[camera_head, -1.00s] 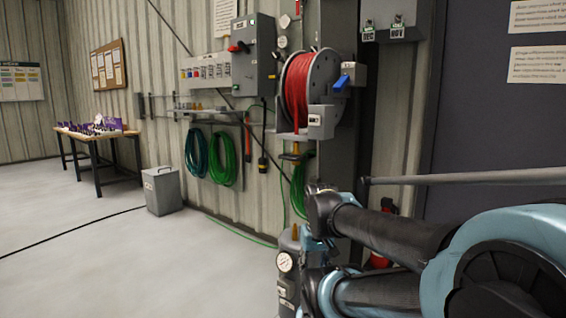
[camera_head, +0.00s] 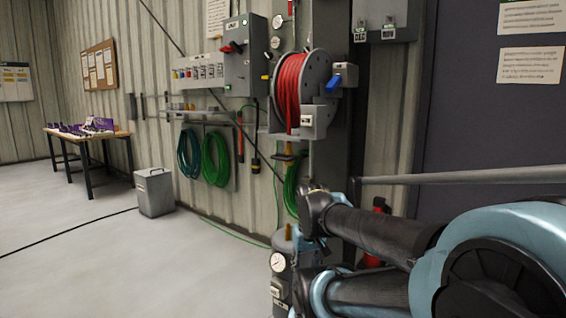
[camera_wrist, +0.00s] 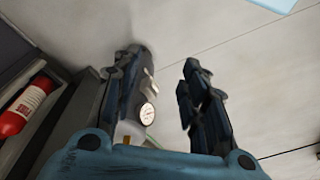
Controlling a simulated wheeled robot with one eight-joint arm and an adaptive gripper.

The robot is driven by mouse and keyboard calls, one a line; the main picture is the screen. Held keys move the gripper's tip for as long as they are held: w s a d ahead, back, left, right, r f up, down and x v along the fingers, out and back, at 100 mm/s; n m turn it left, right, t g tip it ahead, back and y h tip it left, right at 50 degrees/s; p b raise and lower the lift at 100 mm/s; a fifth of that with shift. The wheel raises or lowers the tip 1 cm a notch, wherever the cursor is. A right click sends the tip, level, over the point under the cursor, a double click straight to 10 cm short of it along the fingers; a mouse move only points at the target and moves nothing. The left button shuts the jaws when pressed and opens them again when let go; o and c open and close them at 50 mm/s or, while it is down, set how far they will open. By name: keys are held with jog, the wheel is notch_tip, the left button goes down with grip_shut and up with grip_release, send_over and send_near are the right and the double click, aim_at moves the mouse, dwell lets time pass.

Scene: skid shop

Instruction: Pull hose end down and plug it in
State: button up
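The hose reel (camera_head: 290,92) with red hose wound on it is mounted high on a grey post. A grey box (camera_head: 306,122) sits at its lower front. A brass-coloured piece (camera_head: 289,151) shows below the box; I cannot tell whether it is the hose end. Lower down, a grey unit with a round gauge (camera_head: 278,262) stands below another brass-coloured fitting (camera_head: 288,231). The gauge (camera_wrist: 147,113) also shows beside the left finger in the wrist view. My gripper (camera_wrist: 163,72) is open, with nothing seen between its fingers. My arm hides part of the post.
Green hose coils (camera_head: 215,158) hang on the wall. A grey bin (camera_head: 154,192) stands on the floor left of the post. A red extinguisher (camera_wrist: 24,106) is at the left in the wrist view. A grey bar (camera_head: 465,175) crosses at the right. Floor at left is mostly clear.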

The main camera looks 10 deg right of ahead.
jog(key=c, duration=0.3)
jog(key=r, duration=0.3)
jog(key=shift+w+r, duration=0.1)
jog(key=shift+w, duration=0.1)
grip_shut()
notch_tip(320, 180, up, 39)
jog(key=m+h, duration=0.1)
jog(key=m, duration=0.8)
send_over(285, 156)
jog(key=s+a, duration=0.4)
jog(key=shift+g, duration=0.4)
jog(key=f, duration=0.4)
jog(key=w+d+f, duration=0.1)
jog(key=f, duration=0.8)
jog(key=shift+w+d+f, duration=0.2)
jog(key=shift+d+f, duration=0.1)
jog(key=shift+d, duration=0.1)
